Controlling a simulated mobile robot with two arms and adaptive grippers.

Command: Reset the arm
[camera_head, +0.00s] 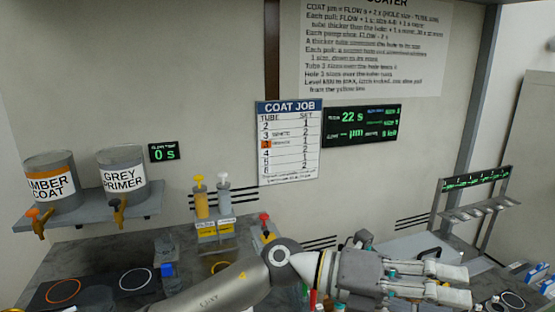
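My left arm (225,288) comes in from the lower left and reaches across the front of the bench to the right. Its gripper (460,284) is at the lower right, with fingers pointing right. The two fingers are apart, with a narrow gap between them, and I see nothing held there. The gripper and wrist hide part of the bench behind them. My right gripper is not in view.
Amber coat (52,182) and grey primer (122,174) tanks stand on a left shelf. Two pump bottles (201,203) (224,197) stand behind the arm. A bottle (171,278) stands near the forearm. A rack (475,210) stands at right. Small coloured-topped items crowd below the wrist.

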